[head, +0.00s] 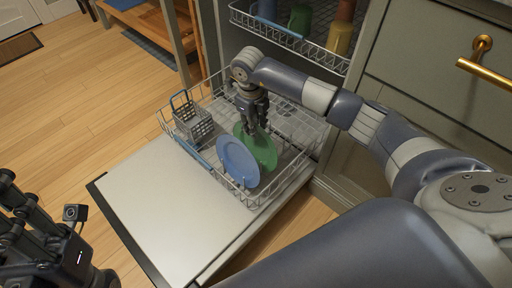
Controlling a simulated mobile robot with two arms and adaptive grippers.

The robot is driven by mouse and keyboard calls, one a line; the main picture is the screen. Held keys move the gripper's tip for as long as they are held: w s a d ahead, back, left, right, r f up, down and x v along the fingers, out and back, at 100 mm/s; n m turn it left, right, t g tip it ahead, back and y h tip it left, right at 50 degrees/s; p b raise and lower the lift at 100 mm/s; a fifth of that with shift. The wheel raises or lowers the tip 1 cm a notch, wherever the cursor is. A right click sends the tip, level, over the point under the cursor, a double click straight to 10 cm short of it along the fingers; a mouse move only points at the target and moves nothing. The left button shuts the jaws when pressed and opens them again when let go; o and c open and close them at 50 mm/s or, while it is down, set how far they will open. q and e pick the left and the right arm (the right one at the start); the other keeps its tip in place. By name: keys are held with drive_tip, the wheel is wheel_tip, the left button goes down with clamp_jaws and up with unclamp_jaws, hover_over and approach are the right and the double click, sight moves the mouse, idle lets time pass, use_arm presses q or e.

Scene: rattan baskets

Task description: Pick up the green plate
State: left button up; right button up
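The green plate (264,153) stands tilted in the lower dishwasher rack, behind a blue plate (237,160) that hides part of it. My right gripper (251,128) points down at the green plate's upper edge. Its fingertips overlap the plate's rim in the head view. I cannot tell whether they are closed on it. My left gripper (40,225) is at the lower left, over the floor and away from the rack. Its finger opening cannot be made out.
The lower rack (291,127) is pulled out over the open dishwasher door (172,208). A grey cutlery basket (192,121) stands at its left. The upper rack (290,40) holds several cups. Drawers (440,75) close off the right side.

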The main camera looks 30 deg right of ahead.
clamp_jaws()
drive_tip(key=shift+r, duration=0.2)
